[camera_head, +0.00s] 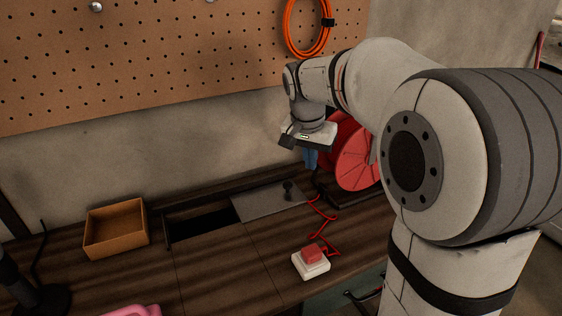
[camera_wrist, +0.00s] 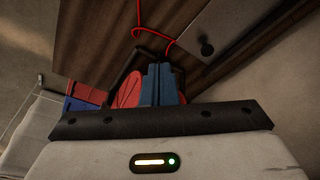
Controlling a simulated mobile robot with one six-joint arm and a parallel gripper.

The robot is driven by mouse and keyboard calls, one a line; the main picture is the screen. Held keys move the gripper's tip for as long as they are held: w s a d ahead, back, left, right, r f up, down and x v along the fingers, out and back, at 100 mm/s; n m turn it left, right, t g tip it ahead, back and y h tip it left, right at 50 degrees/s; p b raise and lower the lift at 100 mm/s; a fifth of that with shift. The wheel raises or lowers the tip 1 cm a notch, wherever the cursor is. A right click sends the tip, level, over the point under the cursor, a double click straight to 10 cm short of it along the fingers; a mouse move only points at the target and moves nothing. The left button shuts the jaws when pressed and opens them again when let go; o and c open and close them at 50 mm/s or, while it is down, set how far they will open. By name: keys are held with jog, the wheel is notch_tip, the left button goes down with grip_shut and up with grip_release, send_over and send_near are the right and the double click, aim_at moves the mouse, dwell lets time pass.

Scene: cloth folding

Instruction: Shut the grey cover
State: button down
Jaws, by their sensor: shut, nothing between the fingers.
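The grey cover (camera_head: 262,203) is a flat panel in the table top, with a dark knob (camera_head: 288,187) near its right end. To its left a dark rectangular opening (camera_head: 205,225) is uncovered. My gripper (camera_head: 310,160) hangs above the table, up and right of the knob, not touching the cover. Its blue fingers (camera_wrist: 162,84) are shut and empty in the wrist view. There the cover (camera_wrist: 222,20) and its knob (camera_wrist: 206,48) show at upper right, apart from the fingers.
A red reel (camera_head: 357,155) stands just right of my gripper. A red cord (camera_head: 320,215) runs to a white box with a red button (camera_head: 311,261) at the front. An open brown box (camera_head: 115,230) sits left of the opening. A pink object (camera_head: 132,311) lies at the front edge.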

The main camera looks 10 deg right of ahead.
jog(key=w+f+m+h+b, duration=0.1)
jog(key=w+f+m+b, duration=0.2)
jog(key=w, duration=0.5)
jog(key=w+f+m+h+b, duration=0.1)
jog(key=w+f+m, duration=0.1)
jog(key=w+f, duration=0.45)
jog(key=b, duration=0.1)
send_near(296, 186)
jog(key=shift+m, duration=0.3)
jog(key=w+d+f, duration=0.1)
jog(key=d+f, duration=0.2)
jog(key=w+d+f, duration=0.1)
jog(key=d, duration=0.1)
jog(key=shift+w+d+f, duration=0.1)
jog(key=shift+w+f, duration=0.2)
jog(key=shift+f, duration=0.05)
jog(key=shift+s+a+f, duration=0.1)
jog(key=shift+a+f, duration=0.1)
jog(key=shift+a, duration=0.1)
jog(key=shift+s+a+r, duration=0.15)
jog(key=shift+s+a, duration=0.25)
jog(key=shift+a, duration=0.3)
jog(key=shift+s+a+r, duration=0.15)
jog(key=shift+s+a, duration=0.3)
jog(key=shift+a, duration=0.25)
